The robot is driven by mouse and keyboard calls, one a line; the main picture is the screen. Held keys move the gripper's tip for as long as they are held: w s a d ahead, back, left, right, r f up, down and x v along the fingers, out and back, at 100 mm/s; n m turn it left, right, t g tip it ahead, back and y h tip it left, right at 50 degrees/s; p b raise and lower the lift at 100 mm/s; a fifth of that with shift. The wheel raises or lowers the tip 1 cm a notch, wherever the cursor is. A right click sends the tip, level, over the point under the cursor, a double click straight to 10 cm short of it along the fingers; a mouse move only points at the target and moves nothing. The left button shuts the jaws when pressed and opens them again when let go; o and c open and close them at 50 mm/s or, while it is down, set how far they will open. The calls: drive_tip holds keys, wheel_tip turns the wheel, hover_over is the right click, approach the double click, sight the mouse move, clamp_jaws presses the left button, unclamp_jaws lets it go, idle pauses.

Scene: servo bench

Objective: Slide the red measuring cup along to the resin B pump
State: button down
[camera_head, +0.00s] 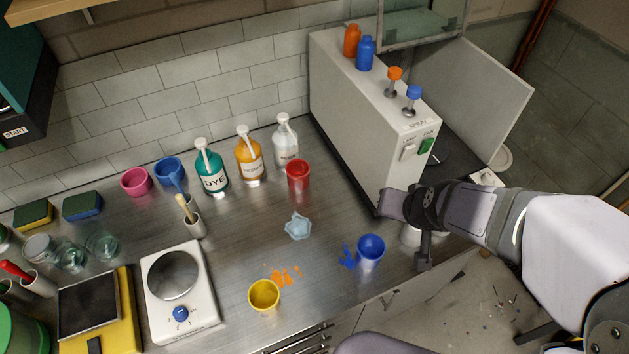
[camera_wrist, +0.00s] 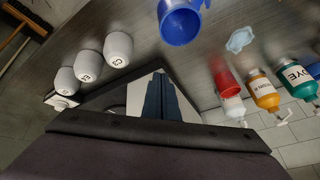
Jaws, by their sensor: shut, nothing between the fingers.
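The red measuring cup (camera_head: 297,175) stands upright on the metal bench, just in front of the clear pump bottle (camera_head: 285,146) and right of the orange pump bottle (camera_head: 249,157). Left of these is the teal pump bottle (camera_head: 211,172) marked DYE. The labels on the orange and clear bottles are too small to read surely. In the wrist view the red cup (camera_wrist: 227,82) shows beside the clear bottle (camera_wrist: 233,106) and orange bottle (camera_wrist: 262,92). My gripper (camera_head: 388,204) is shut and empty beside the spray cabinet, well right of the red cup; its fingers (camera_wrist: 158,75) are together.
A blue cup (camera_head: 371,250) stands between my gripper and the front edge, by a blue spill. A pale clear puddle (camera_head: 298,226) lies in front of the red cup. A yellow cup (camera_head: 264,295) is near the front. White lettered cups (camera_wrist: 118,48) are near my gripper.

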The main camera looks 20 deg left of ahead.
drive_tip(key=w+a+f+m+t+y+b, duration=0.1)
drive_tip(key=w+a+m+t+y+b, duration=0.3)
drive_tip(key=a, duration=0.7)
drive_tip(key=w+a+f+m+t+b, duration=0.1)
drive_tip(key=w+a+t+b, duration=0.1)
drive_tip(key=a+b, duration=0.6)
drive_tip(key=s+a+m+t+y+b, duration=0.1)
drive_tip(key=s+a+m+t+b, duration=0.25)
drive_tip(key=s+a+m, duration=0.35)
drive_tip(key=s+a+m+t+b, duration=0.2)
drive_tip(key=s+a+b, duration=0.2)
drive_tip(key=a, duration=0.5)
drive_tip(key=w+d+p, duration=0.5)
drive_tip(key=w+d, duration=1)
drive_tip(key=shift+g, duration=0.25)
drive_tip(key=f, duration=0.5)
drive_tip(key=shift+a, duration=0.2)
drive_tip(key=shift+s+a+r, duration=0.15)
drive_tip(key=shift+s+a, duration=0.05)
drive_tip(key=shift+a, duration=0.05)
drive_tip(key=shift+s+a, duration=0.15)
